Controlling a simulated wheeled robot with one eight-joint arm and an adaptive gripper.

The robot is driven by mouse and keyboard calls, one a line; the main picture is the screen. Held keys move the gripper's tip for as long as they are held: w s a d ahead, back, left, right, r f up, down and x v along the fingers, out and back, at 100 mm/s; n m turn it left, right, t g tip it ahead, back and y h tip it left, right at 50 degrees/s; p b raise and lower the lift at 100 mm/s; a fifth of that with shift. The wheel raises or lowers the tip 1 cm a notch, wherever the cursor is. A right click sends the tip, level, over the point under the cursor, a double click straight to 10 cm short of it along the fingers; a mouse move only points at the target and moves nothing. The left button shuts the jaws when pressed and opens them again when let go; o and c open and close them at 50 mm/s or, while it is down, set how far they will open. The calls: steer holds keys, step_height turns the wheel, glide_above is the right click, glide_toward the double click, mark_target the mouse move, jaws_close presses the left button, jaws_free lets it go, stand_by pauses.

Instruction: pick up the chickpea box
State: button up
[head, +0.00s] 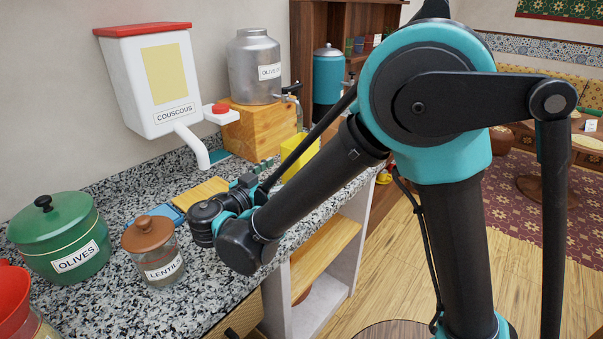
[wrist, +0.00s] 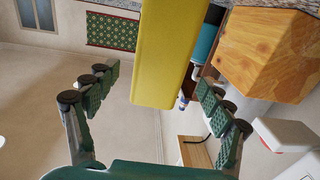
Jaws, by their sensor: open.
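A plain yellow box (head: 301,155), with no readable label in view, stands on the speckled counter near its far end; it may be the chickpea box. My gripper (head: 266,164) is just in front of it, reaching low over the counter. In the wrist view the yellow box (wrist: 165,50) lies between the spread green-padded fingers of my gripper (wrist: 157,80). Gaps show between the box and both fingers. The arm hides part of the counter around it in the head view.
A wooden block (head: 262,130) bearing a metal olives urn (head: 252,65) stands behind the box. A couscous dispenser (head: 150,85) hangs on the wall. A lentil jar (head: 153,255) and green olives pot (head: 62,240) stand nearer. A yellow slab (head: 202,192) lies beside my gripper.

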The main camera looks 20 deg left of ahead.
steer(key=f, duration=0.3)
steer(key=shift+w+d+f, duration=0.1)
steer(key=shift+w+f, duration=0.1)
steer(key=shift+f, duration=0.05)
steer(key=shift+x, duration=3.55)
steer(key=c, duration=1.7)
steer(key=shift+c, duration=0.2)
steer(key=shift+r, duration=0.1)
step_height(320, 180, up, 20)
steer(key=shift+f, duration=0.1)
